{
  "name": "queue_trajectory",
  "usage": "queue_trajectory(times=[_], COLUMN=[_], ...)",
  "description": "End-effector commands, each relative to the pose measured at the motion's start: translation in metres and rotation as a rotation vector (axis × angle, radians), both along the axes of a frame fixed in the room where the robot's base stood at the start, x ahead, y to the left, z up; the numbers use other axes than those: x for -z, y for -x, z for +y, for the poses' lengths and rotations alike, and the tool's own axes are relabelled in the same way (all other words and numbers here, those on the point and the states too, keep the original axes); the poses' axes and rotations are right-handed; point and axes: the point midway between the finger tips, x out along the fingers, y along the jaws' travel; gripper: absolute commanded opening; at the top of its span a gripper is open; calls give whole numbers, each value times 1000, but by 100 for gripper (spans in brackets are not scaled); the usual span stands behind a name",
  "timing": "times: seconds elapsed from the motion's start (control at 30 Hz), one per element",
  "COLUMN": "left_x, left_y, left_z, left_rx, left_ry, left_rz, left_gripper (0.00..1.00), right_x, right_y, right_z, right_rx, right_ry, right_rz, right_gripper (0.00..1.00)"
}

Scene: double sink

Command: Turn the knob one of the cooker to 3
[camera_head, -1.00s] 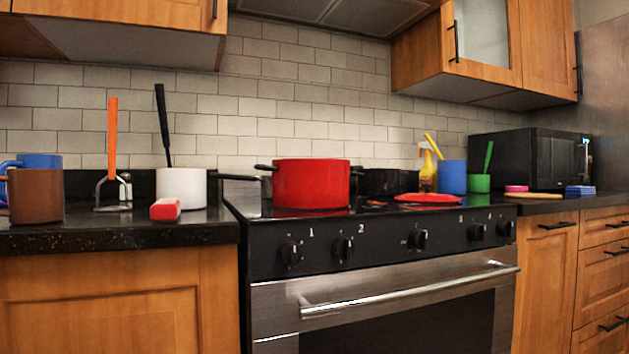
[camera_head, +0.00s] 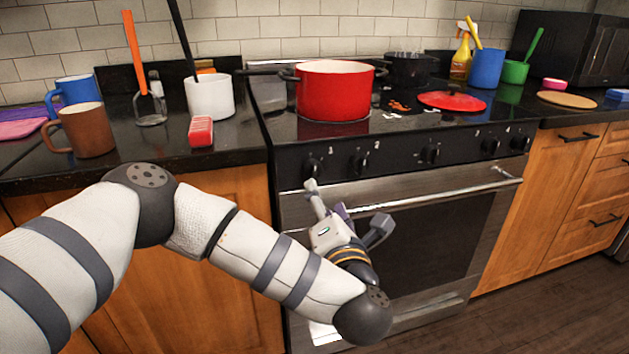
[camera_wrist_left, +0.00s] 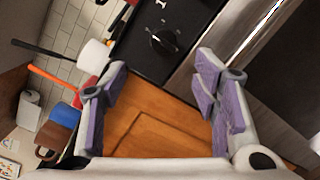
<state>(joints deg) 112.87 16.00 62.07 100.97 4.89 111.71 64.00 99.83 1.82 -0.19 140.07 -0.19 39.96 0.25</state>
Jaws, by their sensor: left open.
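The cooker (camera_head: 290,150) has a black front panel with several black knobs. Knob one (camera_head: 314,166) is the leftmost, below the printed 1; its pointer setting is too small to read. My left gripper (camera_head: 346,206) is open and empty, just below and in front of knob one, apart from it. In the left wrist view, a black knob (camera_wrist_left: 165,40) with a 1 above it sits ahead of and between the spread purple-padded fingers (camera_wrist_left: 162,72), beyond their tips. My right gripper is not in view.
The steel oven handle (camera_head: 420,188) runs along the front, close to my left gripper. A red pot (camera_head: 333,95) stands on the hob. A red and white block (camera_head: 201,131) and a white pot (camera_head: 210,98) are on the left counter.

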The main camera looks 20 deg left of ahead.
Motion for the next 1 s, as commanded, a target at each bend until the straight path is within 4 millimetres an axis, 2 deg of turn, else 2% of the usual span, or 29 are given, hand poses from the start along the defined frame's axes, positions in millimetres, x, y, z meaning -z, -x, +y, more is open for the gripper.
queue_trajectory(times=[0.3, 0.43, 0.6, 0.83, 0.87, 1.0], left_x=[3, 4, 3, 2, 2, 3], left_y=[-66, -88, -101, -102, -102, -102], left_z=[35, 45, 51, 52, 52, 52], left_rx=[1, 4, 7, 7, 7, 7], left_ry=[-4, -4, -4, -5, -5, -5], left_rz=[3, 5, 5, 6, 6, 6], left_gripper=[55, 55, 55, 55, 51, 19], right_x=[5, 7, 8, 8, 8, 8], right_y=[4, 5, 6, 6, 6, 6], right_z=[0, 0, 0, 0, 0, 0], right_rx=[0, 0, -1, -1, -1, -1], right_ry=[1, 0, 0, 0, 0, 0], right_rz=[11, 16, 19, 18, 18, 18], right_gripper=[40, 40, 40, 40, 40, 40])
